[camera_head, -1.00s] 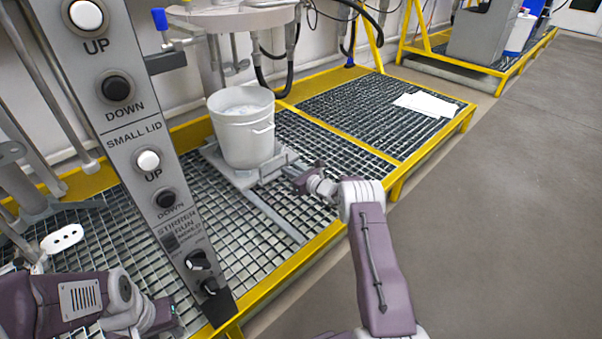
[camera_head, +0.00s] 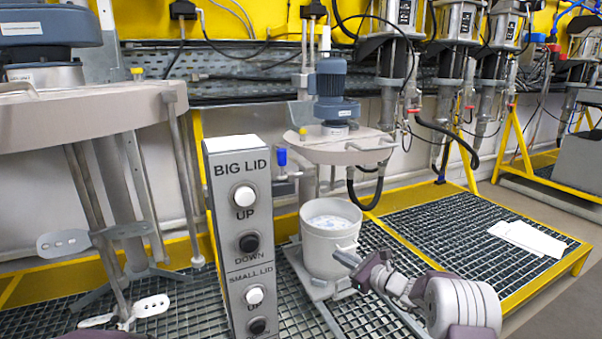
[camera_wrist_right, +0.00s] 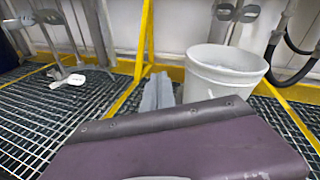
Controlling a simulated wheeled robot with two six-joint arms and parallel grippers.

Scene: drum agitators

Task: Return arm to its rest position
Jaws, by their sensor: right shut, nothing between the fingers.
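My right arm comes in from the lower right in the head view. Its gripper (camera_head: 346,259) is shut and empty, in front of the lower right side of a white bucket (camera_head: 322,257). I cannot tell whether it touches the bucket. In the right wrist view, the closed grey fingers (camera_wrist_right: 158,90) show beyond the purple gripper body, left of the bucket (camera_wrist_right: 205,83). Of my left arm, only a purple piece shows at the bottom left edge of the head view. Its gripper is out of view.
A grey button panel (camera_head: 240,220) marked BIG LID and SMALL LID stands left of the bucket. A small agitator lid (camera_head: 337,150) hangs above the bucket. White sheets (camera_head: 527,238) lie on the yellow-edged grating at right. A big lid (camera_head: 80,115) is at upper left.

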